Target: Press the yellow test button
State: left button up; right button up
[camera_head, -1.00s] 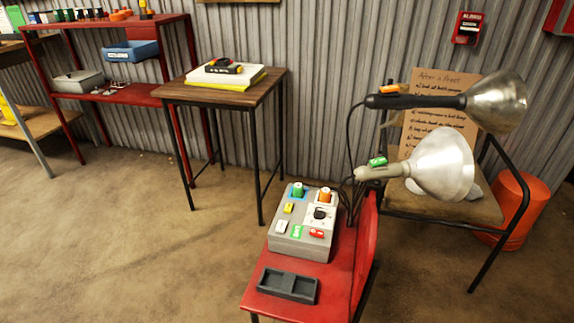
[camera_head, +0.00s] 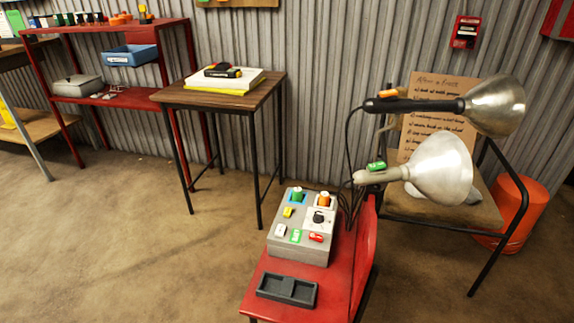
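The yellow test button (camera_head: 287,212) sits on the sloped top of a grey control box (camera_head: 303,250). The box also carries a green knob (camera_head: 297,194), an orange knob (camera_head: 324,200), a black dial (camera_head: 319,217), and white, green and red switches below. The box stands on the seat of a red chair (camera_head: 338,283). Neither of my grippers shows in the head view. Nothing covers the yellow button.
Two clamp lamps (camera_head: 440,170) overhang to the right, with cables running down behind the box. A wooden side table (camera_head: 225,96) stands behind left. The floor left of the chair is clear.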

aim_at(287, 213)
jog(key=i+j, duration=0.15)
jog(key=i, duration=0.3)
jog(key=i+j, duration=0.2)
jog(key=i, duration=0.25)
jog(key=i+j, duration=0.15)
jog(key=i, duration=0.25)
